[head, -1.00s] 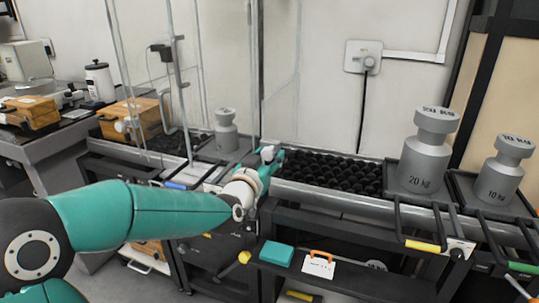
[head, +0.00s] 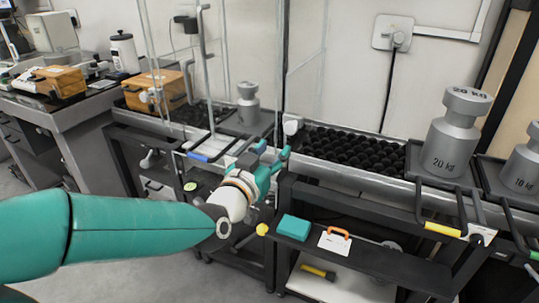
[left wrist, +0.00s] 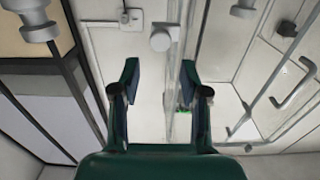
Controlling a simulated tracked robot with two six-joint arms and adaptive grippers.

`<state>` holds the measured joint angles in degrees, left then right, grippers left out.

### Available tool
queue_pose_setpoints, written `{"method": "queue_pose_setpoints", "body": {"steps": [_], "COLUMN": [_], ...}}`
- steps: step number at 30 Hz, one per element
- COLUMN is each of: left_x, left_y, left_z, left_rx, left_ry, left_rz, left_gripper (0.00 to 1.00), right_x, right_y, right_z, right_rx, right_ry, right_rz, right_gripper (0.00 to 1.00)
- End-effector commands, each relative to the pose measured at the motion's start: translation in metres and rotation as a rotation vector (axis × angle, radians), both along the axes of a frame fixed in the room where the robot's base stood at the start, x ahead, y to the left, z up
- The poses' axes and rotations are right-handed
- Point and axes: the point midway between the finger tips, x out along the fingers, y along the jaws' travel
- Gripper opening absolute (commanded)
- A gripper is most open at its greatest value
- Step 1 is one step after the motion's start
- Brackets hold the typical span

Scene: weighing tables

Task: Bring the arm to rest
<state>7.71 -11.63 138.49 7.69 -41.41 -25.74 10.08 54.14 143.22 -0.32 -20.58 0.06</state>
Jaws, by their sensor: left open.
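My left arm, in teal and white, comes in from the left in the head view. My left gripper (head: 272,152) is open and empty, in front of the long bench between the black egg-crate-like mat and the blue-handled tray. It also shows in the left wrist view (left wrist: 160,82), with its two dark fingers spread apart and nothing between them. My right gripper does not show in either view.
A 20 kg weight (head: 454,135) and a 10 kg weight (head: 522,170) stand at the right. A smaller weight (head: 248,104) stands behind the gripper. A black bumpy mat (head: 350,150) lies on the bench. A teal box (head: 293,227) sits on the lower shelf. Glass panes rise behind.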

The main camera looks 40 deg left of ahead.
Motion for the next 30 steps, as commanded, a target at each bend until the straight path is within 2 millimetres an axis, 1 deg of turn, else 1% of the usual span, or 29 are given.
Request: {"method": "queue_pose_setpoints", "body": {"steps": [3,6,19,22,23,26,29,30], "left_x": [-0.009,-0.011,-0.01,-0.007,-0.005,0.007,0.022,0.027], "left_y": [-0.002,-0.003,-0.002,-0.004,-0.005,-0.012,-0.026,-0.034], "left_z": [0.0,-0.001,-0.001,-0.008,-0.013,-0.042,-0.092,-0.117], "left_rx": [-0.001,-0.001,-0.001,-0.003,-0.005,-0.014,-0.029,-0.035], "left_ry": [0.001,0.001,0.001,0.018,0.029,0.092,0.202,0.255], "left_rz": [0.0,0.0,0.0,-0.004,-0.007,-0.027,-0.062,-0.081], "left_gripper": [0.45,0.45,0.45,0.45,0.45,0.45,0.45,0.45], "right_x": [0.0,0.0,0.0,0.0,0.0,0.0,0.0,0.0], "right_y": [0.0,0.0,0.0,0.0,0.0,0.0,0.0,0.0], "right_z": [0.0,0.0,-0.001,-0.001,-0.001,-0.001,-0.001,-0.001], "right_rx": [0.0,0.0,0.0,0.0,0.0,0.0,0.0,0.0], "right_ry": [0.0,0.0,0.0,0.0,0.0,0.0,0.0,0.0], "right_rz": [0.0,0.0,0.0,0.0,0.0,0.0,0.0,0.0], "right_gripper": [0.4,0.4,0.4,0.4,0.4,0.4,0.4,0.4]}}
